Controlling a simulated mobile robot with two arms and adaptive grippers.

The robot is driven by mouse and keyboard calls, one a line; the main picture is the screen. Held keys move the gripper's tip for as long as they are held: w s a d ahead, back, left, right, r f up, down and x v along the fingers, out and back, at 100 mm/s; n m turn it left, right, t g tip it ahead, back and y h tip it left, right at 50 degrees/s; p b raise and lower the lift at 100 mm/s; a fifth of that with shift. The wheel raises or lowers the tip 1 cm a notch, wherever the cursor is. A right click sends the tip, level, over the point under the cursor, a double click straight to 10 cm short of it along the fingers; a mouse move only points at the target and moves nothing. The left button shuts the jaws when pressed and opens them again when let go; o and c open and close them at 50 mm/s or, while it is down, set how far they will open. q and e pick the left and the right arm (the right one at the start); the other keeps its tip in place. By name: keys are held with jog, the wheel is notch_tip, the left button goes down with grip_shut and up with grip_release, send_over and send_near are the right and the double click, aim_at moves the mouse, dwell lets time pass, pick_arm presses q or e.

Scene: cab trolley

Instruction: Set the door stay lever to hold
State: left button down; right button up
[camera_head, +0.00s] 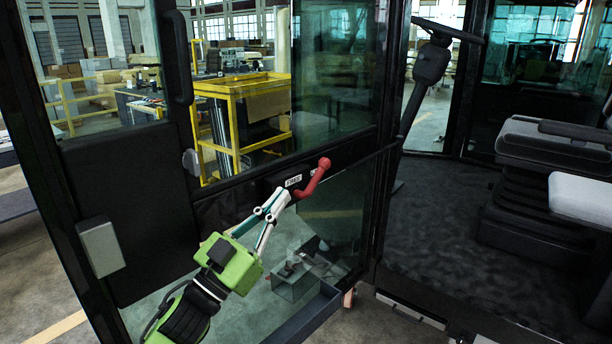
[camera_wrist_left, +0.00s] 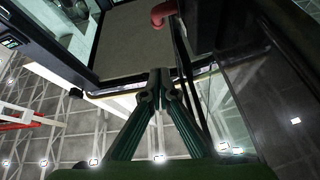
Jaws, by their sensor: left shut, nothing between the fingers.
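The red door stay lever (camera_head: 316,178) is on the dark middle rail of the cab door. It slants up to the right, with its round knob at the top. A white label (camera_head: 293,181) beside it appears to read FREE. My left gripper (camera_head: 279,196) is shut and empty, with its fingertips just below the label and left of the lever's lower end. I cannot tell whether they touch. In the left wrist view my left gripper (camera_wrist_left: 160,78) is shut, and the red lever (camera_wrist_left: 163,13) shows apart from it at the top edge. My right gripper is not in view.
The glass cab door (camera_head: 335,215) stands around my left arm, with a black vertical handle (camera_head: 178,57) at its upper left. The cab's seat (camera_head: 555,170) and steering column (camera_head: 428,75) are to the right. A yellow frame (camera_head: 238,110) shows behind the glass.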

pick_arm(q)
notch_tip(320, 180, up, 4)
jog(key=p, duration=0.3)
send_over(308, 191)
jog(key=s+a, duration=0.2)
jog(key=s, duration=0.1)
jog(key=shift+w+d+f+p, duration=0.2)
jog(key=shift+w+d+f, duration=0.3)
jog(key=shift+w+f, duration=0.25)
jog(key=shift+w+d+f+p, duration=0.2)
jog(key=shift+w+d+f, duration=0.3)
jog(key=shift+w+f, duration=0.25)
